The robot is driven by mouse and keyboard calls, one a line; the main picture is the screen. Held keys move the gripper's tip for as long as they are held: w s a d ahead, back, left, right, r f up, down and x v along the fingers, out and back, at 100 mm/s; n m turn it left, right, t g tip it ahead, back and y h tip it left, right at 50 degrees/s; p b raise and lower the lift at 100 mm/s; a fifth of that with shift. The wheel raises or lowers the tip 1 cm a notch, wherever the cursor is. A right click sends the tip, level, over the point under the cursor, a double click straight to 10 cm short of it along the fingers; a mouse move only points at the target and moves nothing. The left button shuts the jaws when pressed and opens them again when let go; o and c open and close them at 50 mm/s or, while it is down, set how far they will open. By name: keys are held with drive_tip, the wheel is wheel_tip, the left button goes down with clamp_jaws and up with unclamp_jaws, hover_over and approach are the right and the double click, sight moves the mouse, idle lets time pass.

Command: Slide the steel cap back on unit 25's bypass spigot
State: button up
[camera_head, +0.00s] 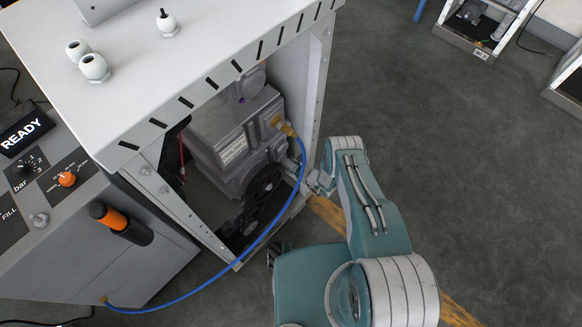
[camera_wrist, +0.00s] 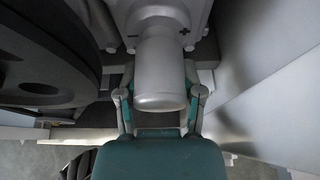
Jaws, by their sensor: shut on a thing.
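The steel cap (camera_wrist: 160,72) is a smooth grey cylinder in the middle of the wrist view. My gripper (camera_wrist: 160,94) is shut on it, with one teal-and-grey finger on each side. The cap's far end meets or overlaps a round grey collar (camera_wrist: 158,17) on the pump housing; I cannot tell how far it is seated. The spigot itself is hidden behind the cap. In the head view my gripper (camera_head: 314,183) reaches into the right side of the open cabinet, beside the grey pump (camera_head: 232,140). The cap is too small to make out there.
A dark pulley wheel (camera_wrist: 40,50) lies close left of the cap, and a pale cabinet panel (camera_wrist: 265,90) stands to the right. A blue hose (camera_head: 235,262) runs from the pump's brass fitting (camera_head: 283,126) across the cabinet opening, left of my arm. Open floor lies to the right.

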drive_tip(key=shift+w+a, duration=0.45)
drive_tip(key=shift+a, duration=0.05)
drive_tip(key=o, duration=1.2)
